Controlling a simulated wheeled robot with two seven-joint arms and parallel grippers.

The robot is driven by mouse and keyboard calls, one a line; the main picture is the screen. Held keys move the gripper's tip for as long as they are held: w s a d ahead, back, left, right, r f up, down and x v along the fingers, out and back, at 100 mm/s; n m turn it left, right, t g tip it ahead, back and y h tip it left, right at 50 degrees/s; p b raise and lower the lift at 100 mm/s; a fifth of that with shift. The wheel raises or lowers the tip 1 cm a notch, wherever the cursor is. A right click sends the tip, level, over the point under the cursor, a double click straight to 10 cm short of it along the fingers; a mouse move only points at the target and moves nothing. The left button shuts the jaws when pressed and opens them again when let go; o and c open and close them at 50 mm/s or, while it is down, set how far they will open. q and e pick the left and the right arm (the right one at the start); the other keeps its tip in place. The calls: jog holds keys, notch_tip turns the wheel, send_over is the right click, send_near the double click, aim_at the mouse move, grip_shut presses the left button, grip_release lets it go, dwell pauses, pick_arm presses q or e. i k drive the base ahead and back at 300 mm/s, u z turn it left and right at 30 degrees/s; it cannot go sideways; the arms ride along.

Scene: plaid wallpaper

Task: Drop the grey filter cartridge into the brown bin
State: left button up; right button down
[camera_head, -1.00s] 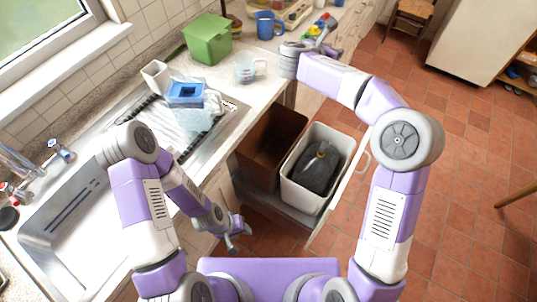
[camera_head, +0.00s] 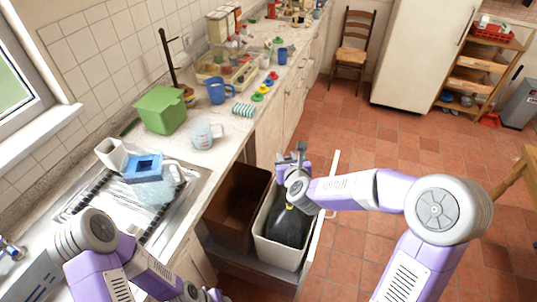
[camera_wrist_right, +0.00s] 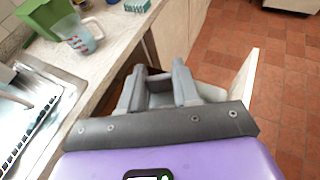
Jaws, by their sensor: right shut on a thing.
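My right gripper (camera_head: 299,158) is shut on the grey filter cartridge, which is small and hard to tell from the grey fingers in the head view. In the right wrist view the cartridge (camera_wrist_right: 160,90) shows between the two fingers. The gripper is in the air by the far end of the pulled-out drawer, to the right of the brown bin (camera_head: 240,200) and near the pale bin. The brown bin is open-topped and stands in the drawer, left of the pale bin. My left gripper (camera_head: 208,294) is only partly in view at the bottom edge; its jaws are unclear.
The pale bin (camera_head: 277,257) holds a dark bag (camera_head: 287,228). The counter at left carries a green box (camera_head: 160,110), a measuring cup (camera_head: 205,133), a blue mug (camera_head: 218,90) and small coloured things. The drawer's front panel (camera_head: 331,180) stands right of the bins.

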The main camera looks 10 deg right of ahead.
aim_at(246, 223)
jog(key=k, duration=1)
jog(key=z, duration=1.7)
jog(key=i, duration=1.45)
jog(key=u, duration=2.4)
jog(key=i, duration=0.55)
jog(key=u, duration=0.05)
